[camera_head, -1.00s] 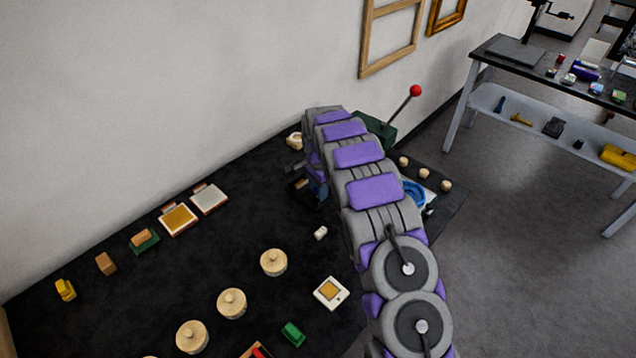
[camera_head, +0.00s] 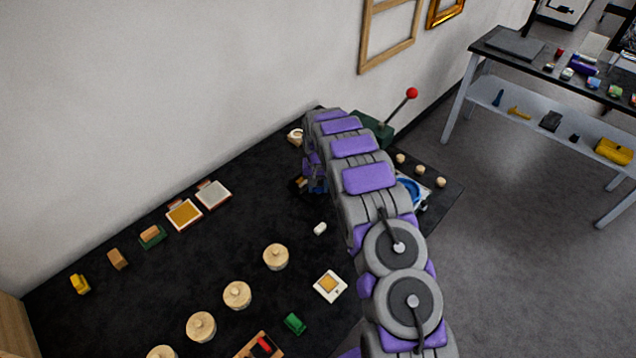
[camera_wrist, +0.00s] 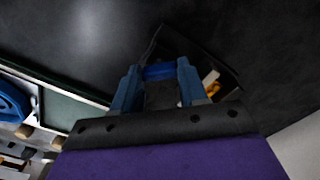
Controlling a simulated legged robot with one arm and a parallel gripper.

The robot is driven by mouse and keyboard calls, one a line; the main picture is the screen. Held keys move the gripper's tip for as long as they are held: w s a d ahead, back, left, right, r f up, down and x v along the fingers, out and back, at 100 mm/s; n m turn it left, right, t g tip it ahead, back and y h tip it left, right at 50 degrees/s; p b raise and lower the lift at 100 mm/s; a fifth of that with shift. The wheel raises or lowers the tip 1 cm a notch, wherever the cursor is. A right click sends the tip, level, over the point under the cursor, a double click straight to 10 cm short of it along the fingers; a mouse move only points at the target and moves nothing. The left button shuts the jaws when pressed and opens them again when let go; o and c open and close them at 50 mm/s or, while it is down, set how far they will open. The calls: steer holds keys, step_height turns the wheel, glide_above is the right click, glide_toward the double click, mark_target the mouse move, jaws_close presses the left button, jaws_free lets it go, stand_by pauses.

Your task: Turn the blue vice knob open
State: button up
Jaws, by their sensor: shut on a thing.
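In the wrist view the two blue fingers of my gripper (camera_wrist: 157,88) stand on either side of a blue knob (camera_wrist: 159,71). The gripper is shut on the knob. A dark part shows between the fingers below the knob; the vice body is too dark to make out. In the head view my gripper (camera_head: 315,182) is low over the black table, at the far end of my purple and grey arm. The arm hides much of the gripper's surroundings, and the knob cannot be made out there.
A green device (camera_head: 383,130) with a red-tipped lever stands just behind my arm. A dark tray-like piece (camera_wrist: 212,58) with orange and pale bits lies beside the fingers. Round wooden pieces (camera_head: 276,257) and small blocks lie on the black table (camera_head: 255,205). The wall is close behind.

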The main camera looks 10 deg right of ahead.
steer(key=n+p, duration=0.1)
steer(key=n, duration=0.2)
steer(key=n+p, duration=0.1)
steer(key=n, duration=0.2)
steer(key=shift+w+r, duration=0.15)
steer(key=shift+r, duration=0.05)
steer(key=n+p, duration=0.2)
steer(key=n, duration=0.3)
steer(key=shift+n, duration=0.4)
steer(key=n+p, duration=0.3)
steer(key=n, duration=0.2)
steer(key=n+p, duration=0.2)
steer(key=n, duration=0.3)
steer(key=shift+w, duration=0.1)
steer(key=shift+n, duration=0.5)
steer(key=o, duration=1)
steer(key=shift+c, duration=0.2)
steer(key=shift+o, duration=0.5)
steer(key=shift+f, duration=0.2)
